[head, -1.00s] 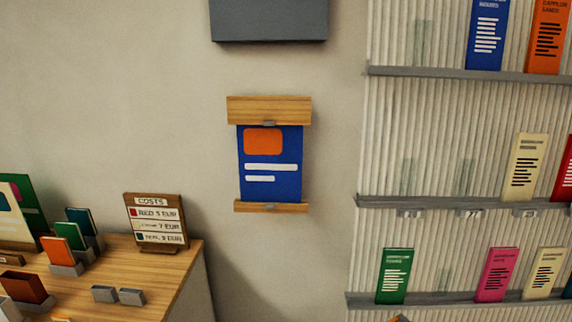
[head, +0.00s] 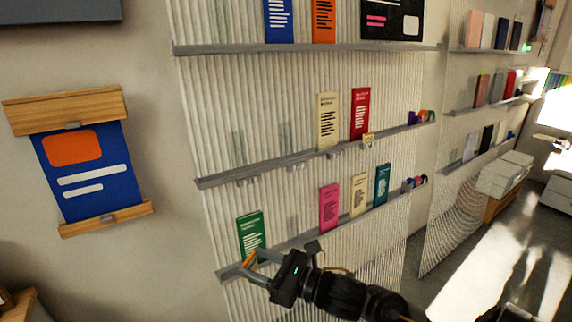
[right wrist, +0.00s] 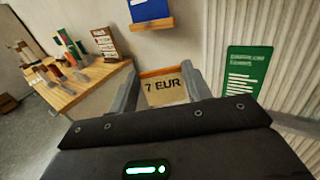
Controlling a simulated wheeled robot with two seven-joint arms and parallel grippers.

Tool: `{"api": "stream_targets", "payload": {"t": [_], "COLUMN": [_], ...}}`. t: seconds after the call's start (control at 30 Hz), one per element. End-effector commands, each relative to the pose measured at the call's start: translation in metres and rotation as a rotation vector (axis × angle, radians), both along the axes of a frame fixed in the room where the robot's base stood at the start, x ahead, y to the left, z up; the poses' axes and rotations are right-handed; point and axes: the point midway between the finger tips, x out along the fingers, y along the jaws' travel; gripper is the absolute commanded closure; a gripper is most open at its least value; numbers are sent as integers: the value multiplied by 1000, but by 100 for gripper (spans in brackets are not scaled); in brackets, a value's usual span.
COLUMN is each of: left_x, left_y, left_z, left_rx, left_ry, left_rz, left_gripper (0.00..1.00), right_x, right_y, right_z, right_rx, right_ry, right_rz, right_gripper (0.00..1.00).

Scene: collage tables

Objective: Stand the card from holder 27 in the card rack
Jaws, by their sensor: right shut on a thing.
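My right gripper (head: 253,266) is at the lower shelf in the head view, in front of the green leaflet (head: 250,232). In the right wrist view its fingers (right wrist: 165,85) are shut on a small card (right wrist: 164,92) reading "7 EUR", with an orange-brown top edge. In the head view only a bit of orange shows at the fingertips. Small clip holders with labels (head: 336,153) hang under the middle shelf; their numbers are too small to read. I cannot pick out the card rack for sure; small coloured cards stand on the wooden table (right wrist: 90,85) in the right wrist view. My left gripper is not in view.
Ribbed wall panels carry grey shelves (head: 300,158) with upright coloured leaflets. A blue poster (head: 88,175) hangs between wooden bars on the left. A costs sign (right wrist: 104,42) stands on the wooden table. Open floor (head: 470,265) shows at the right.

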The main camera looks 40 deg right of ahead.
Motion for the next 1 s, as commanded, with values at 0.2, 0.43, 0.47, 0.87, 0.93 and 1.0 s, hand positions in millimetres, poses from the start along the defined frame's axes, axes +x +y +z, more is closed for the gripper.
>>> {"api": "stream_targets", "payload": {"t": [0.2,0.43,0.47,0.87,0.93,1.0], "left_x": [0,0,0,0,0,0], "left_y": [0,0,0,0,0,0], "left_z": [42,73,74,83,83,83], "left_rx": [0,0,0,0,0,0], "left_ry": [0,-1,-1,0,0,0], "left_rz": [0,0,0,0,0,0], "left_gripper": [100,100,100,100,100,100], "right_x": [33,59,60,63,63,63], "right_y": [-17,-67,-73,-141,-147,-153], "right_z": [125,226,233,260,258,257], "right_rx": [-16,-11,-10,3,2,2], "right_ry": [-16,-11,-10,4,2,2], "right_rz": [17,-144,-172,-471,-503,-536], "right_gripper": [76,76,76,76,76,76]}}
